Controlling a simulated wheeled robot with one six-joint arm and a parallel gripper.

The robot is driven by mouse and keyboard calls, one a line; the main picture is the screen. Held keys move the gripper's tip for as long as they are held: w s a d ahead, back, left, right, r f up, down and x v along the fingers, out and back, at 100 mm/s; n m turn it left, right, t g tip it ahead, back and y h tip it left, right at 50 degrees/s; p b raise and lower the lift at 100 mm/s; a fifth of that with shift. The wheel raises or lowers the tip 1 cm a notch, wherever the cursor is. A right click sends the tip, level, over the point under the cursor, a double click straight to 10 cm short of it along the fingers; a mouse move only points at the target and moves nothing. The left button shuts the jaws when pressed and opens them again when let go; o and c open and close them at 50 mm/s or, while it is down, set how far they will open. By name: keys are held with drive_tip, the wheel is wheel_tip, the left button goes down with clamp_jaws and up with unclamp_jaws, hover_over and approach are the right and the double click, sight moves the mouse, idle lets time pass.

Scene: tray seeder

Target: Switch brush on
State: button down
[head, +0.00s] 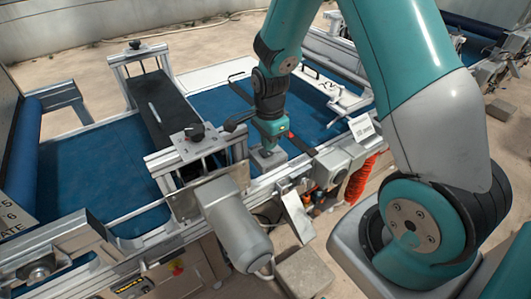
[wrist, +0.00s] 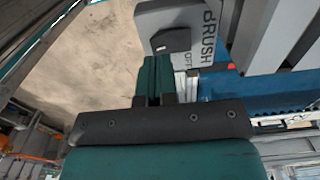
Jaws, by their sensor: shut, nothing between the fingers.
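The brush switch is a dark, block-shaped knob (wrist: 170,39) on a light grey box (wrist: 203,18) lettered "BRUSH" in the wrist view, with a partly hidden "OFF" beside it. My gripper (wrist: 154,64) is shut and empty, its teal fingers together just below the knob in the picture. I cannot tell whether the fingertips touch it. In the head view my gripper (head: 269,143) points down over a small grey box (head: 266,160) on the machine's near rail, and it hides the knob there.
Blue belts (head: 100,165) run either side of a dark cross bar (head: 165,105). A grey motor cylinder (head: 232,225) stands to the left of the gripper. A control box (head: 333,165) and a white label (head: 362,128) are close on the right. Sandy floor lies behind.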

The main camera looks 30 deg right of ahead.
sight(269, 153)
drive_tip(key=shift+f+b, duration=1)
drive_tip(key=shift+f, duration=0.4)
idle(1.0)
drive_tip(key=shift+r, duration=0.1)
wheel_tip(269, 153, up, 7)
drive_tip(key=p, duration=0.6)
idle(0.6)
